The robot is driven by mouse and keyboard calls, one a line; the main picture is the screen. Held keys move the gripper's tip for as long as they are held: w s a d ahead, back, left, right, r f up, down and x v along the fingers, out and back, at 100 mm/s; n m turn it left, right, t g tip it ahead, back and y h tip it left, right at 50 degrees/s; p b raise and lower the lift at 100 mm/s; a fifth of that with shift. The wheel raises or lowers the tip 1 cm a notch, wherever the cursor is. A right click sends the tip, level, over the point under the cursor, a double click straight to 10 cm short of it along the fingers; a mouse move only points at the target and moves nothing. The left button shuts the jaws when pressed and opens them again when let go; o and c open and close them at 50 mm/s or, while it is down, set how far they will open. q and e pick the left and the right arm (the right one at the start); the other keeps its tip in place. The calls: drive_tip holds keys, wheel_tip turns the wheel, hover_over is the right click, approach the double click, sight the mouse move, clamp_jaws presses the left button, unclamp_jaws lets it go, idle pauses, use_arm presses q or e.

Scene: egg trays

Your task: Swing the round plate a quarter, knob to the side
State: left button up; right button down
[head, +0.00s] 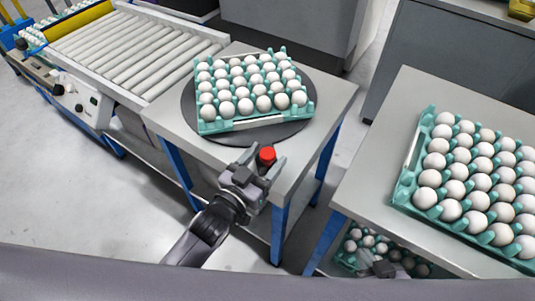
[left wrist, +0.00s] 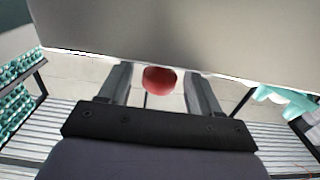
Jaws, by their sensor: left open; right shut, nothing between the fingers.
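The dark grey round plate (head: 192,98) lies on a small grey table, with a teal tray (head: 232,126) of white eggs on it. The red knob (head: 267,155) is at the plate's near side, by the table's front edge. My left gripper (head: 262,161) is open, with a finger on each side of the knob. In the left wrist view, the knob (left wrist: 159,80) sits between the two open fingers (left wrist: 156,90), with gaps on both sides.
A roller conveyor (head: 130,50) adjoins the table at the upper left. A second grey table (head: 385,125) at the right bears another teal tray (head: 408,180) full of eggs. More eggs show on a lower level beneath it. A floor gap separates the tables.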

use_arm(q)
drive_tip(key=v, duration=0.5)
drive_tip(key=shift+s+a, duration=0.2)
drive_tip(key=shift+s, duration=0.15)
